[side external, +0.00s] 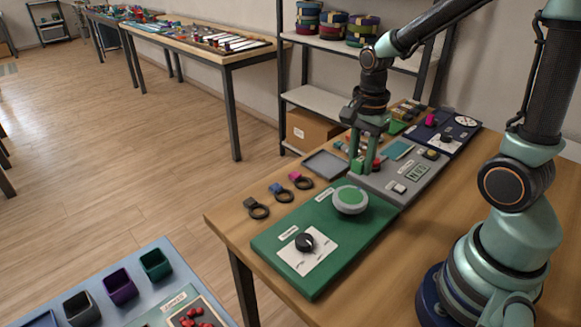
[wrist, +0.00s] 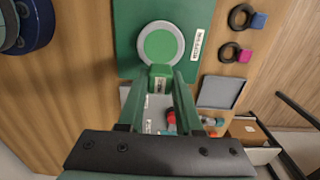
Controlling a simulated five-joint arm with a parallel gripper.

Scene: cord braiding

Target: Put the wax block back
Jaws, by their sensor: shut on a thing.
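My gripper (side external: 361,168) is over the grey panel (side external: 402,189), with its fingers pointing down. In the wrist view, its fingertips (wrist: 162,76) are shut on a small green block (wrist: 161,71), seemingly the wax block. From the side, the block is hard to tell apart from the green fingers. I cannot tell whether it touches the panel. A shallow grey tray (side external: 325,164) lies left of the gripper and looks empty; it also shows in the wrist view (wrist: 220,92).
A green board (side external: 318,262) with a round green-and-white pad (side external: 351,199) and a black knob (side external: 305,242) lies in front. Several dark rings (side external: 302,182) with coloured tags lie along the table's left edge. Small red and green pieces (wrist: 170,121) are close to the fingers.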

